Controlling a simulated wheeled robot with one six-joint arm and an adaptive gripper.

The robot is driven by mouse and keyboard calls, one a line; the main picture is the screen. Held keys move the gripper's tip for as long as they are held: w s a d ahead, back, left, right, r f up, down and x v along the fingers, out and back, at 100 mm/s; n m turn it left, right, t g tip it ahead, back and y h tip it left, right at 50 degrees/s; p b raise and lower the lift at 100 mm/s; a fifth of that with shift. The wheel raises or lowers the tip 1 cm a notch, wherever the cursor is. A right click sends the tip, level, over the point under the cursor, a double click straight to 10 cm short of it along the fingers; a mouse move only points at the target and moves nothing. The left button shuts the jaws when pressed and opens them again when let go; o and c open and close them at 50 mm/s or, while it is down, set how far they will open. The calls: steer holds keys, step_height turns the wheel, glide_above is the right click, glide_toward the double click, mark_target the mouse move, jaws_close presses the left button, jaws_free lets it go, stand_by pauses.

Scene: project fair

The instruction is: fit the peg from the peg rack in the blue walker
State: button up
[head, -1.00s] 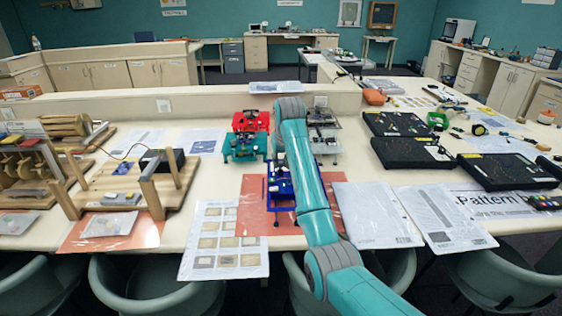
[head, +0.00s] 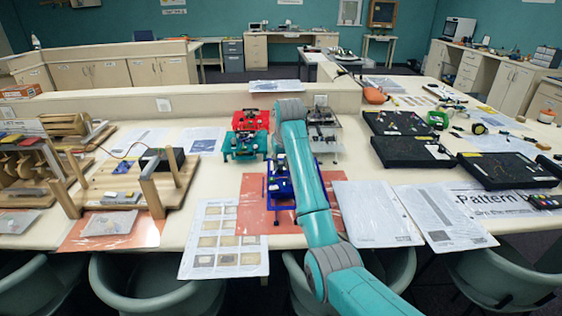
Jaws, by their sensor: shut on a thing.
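The blue walker (head: 281,191) stands on an orange-red mat (head: 255,189) near the front edge of the table, and my arm covers its right part. My gripper is not in view; my own teal arm hides the space behind it. I cannot make out a peg or the peg rack in this view. Whether anything sits in the blue walker is too small to tell.
Behind stand a red walker (head: 254,120), a teal walker (head: 243,144) and a grey walker (head: 323,135). Papers (head: 375,213) lie right of the mat, a sheet with pictures (head: 226,240) to the left. Black boards (head: 412,152) are at the right, wooden machines (head: 125,185) at the left.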

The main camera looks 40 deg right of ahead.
steer(key=shift+f, duration=0.55)
stand_by(1.2)
steer(key=o, duration=0.9)
steer(key=shift+r, duration=0.1)
steer(key=shift+r, duration=3.7)
